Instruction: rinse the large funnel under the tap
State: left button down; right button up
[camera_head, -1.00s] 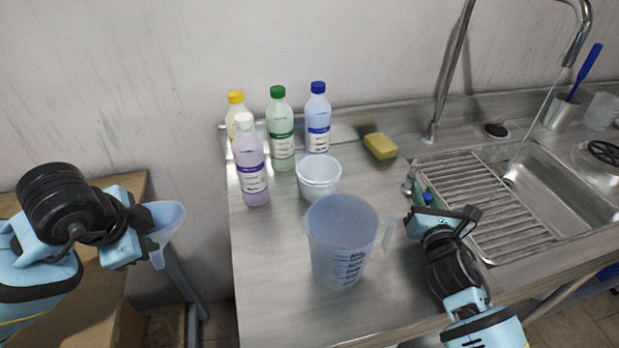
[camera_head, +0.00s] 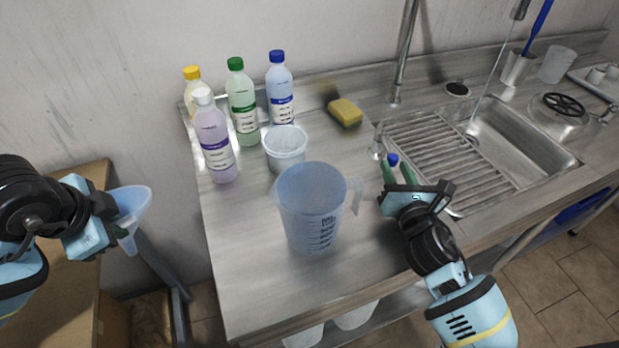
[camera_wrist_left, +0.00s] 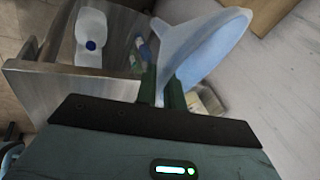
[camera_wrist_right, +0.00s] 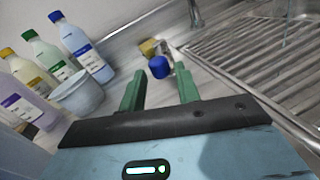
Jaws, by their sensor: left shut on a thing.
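The large funnel (camera_head: 134,207) is pale translucent blue and is held at the far left, beyond the counter's left edge. The tap (camera_head: 405,50) rises behind the sink (camera_head: 520,145), and a thin stream of water (camera_head: 488,75) falls into the basin. My right gripper (camera_head: 398,168) is open and empty above the counter at the sink's left side. In the right wrist view a blue cap (camera_wrist_right: 158,67) shows beyond its fingers.
A measuring jug (camera_head: 308,215) stands at mid-counter, with a white tub (camera_head: 286,150) behind it. Several capped bottles (camera_head: 242,108) stand at the back left, and a yellow sponge (camera_head: 345,112) lies near the wall. A ribbed drainboard (camera_head: 450,160) adjoins the basin. The front counter (camera_head: 260,300) is clear.

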jog(key=s, duration=0.7)
jog(key=shift+s+d, duration=0.3)
jog(key=shift+s, duration=0.1)
